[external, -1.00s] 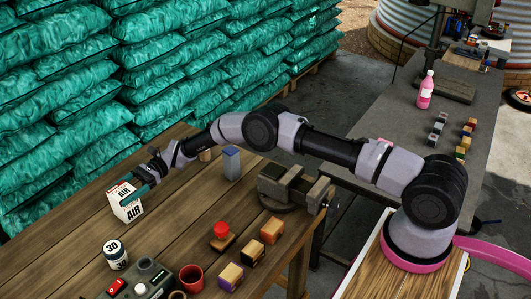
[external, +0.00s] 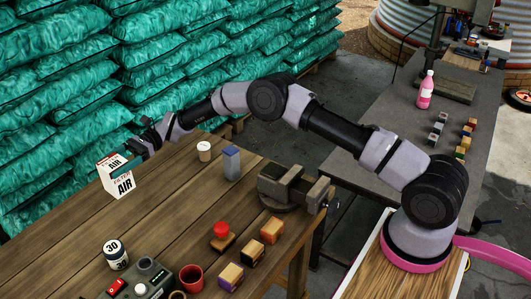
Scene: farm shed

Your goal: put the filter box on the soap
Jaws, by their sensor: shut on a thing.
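The filter box (external: 121,184) is a white carton with red and black print reading "FILTER AIR". My gripper (external: 133,150) is shut on its upper part and holds it tilted at the far left of the wooden table; it looks raised above the tabletop. No thing is clearly marked as the soap, and I cannot tell which it is. Small boxes stand at the table's near right: an orange and black one (external: 271,231), a dark and orange one (external: 252,254) and a purple and yellow one (external: 231,276).
A "30" tin (external: 116,255), a red cup (external: 191,277) and a control box are in front. A pink bottle (external: 425,90) stands on the grey bench. Green sacks are stacked behind.

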